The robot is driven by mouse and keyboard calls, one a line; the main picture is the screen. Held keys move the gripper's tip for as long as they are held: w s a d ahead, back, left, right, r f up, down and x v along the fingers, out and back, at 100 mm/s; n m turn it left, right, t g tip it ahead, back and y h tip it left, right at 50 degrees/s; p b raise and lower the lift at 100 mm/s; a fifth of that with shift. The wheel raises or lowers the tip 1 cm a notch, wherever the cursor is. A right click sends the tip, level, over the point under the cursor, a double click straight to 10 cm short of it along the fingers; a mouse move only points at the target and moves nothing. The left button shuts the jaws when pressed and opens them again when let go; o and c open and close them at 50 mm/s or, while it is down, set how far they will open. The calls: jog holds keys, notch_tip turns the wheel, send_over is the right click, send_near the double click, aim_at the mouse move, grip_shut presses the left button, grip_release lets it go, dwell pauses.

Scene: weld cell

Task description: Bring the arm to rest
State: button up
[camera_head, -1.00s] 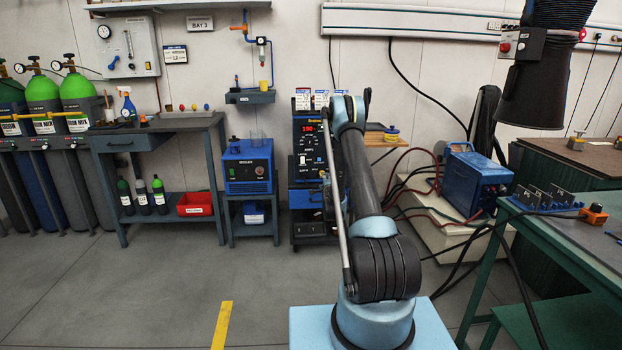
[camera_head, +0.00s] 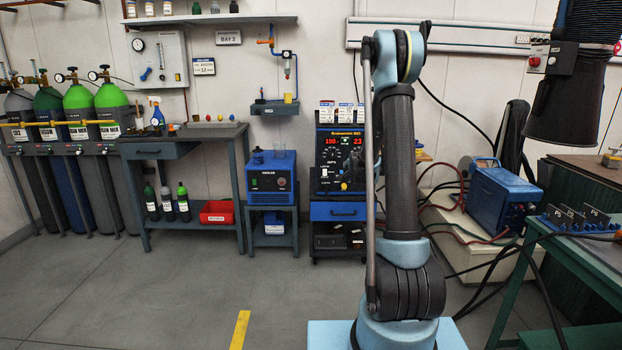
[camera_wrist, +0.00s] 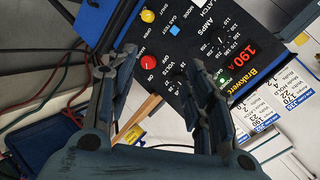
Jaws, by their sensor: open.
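My arm (camera_head: 400,165) stands nearly upright in the middle right of the head view, on its light blue base, with its elbow bent at the top. The forearm beyond the elbow is mostly hidden behind it, and my gripper cannot be made out there. In the wrist view my gripper (camera_wrist: 160,75) is open, its two dark fingers spread apart with nothing between them. Beyond the fingers shows the black front panel of the welding machine (camera_wrist: 190,45), tilted in the picture, with a red 190 A readout. The gap between fingers and panel cannot be judged.
The welding machine (camera_head: 340,160) stands on a cart behind my arm. A blue cooler (camera_head: 270,180) and a workbench (camera_head: 188,135) are to the left. A dark extraction hood (camera_head: 565,100) hangs at right above a green table (camera_head: 590,255). Floor at front left is clear.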

jog(key=s+r+n+g, duration=0.3)
jog(key=s, duration=1.2)
jog(key=s+r+n+g, duration=0.2)
jog(key=s+r+n, duration=0.2)
jog(key=s, duration=1.1)
jog(key=s+f+n+g, duration=0.2)
jog(key=s+f+n, duration=0.1)
jog(key=s, duration=1.2)
jog(key=s+f+n+g, duration=0.3)
jog(key=s+f, duration=0.3)
jog(key=s, duration=1)
jog(key=shift+s+n, duration=0.25)
jog(key=shift+n, duration=0.05)
jog(key=shift+w+f, duration=0.15)
jog(key=shift+w, duration=0.35)
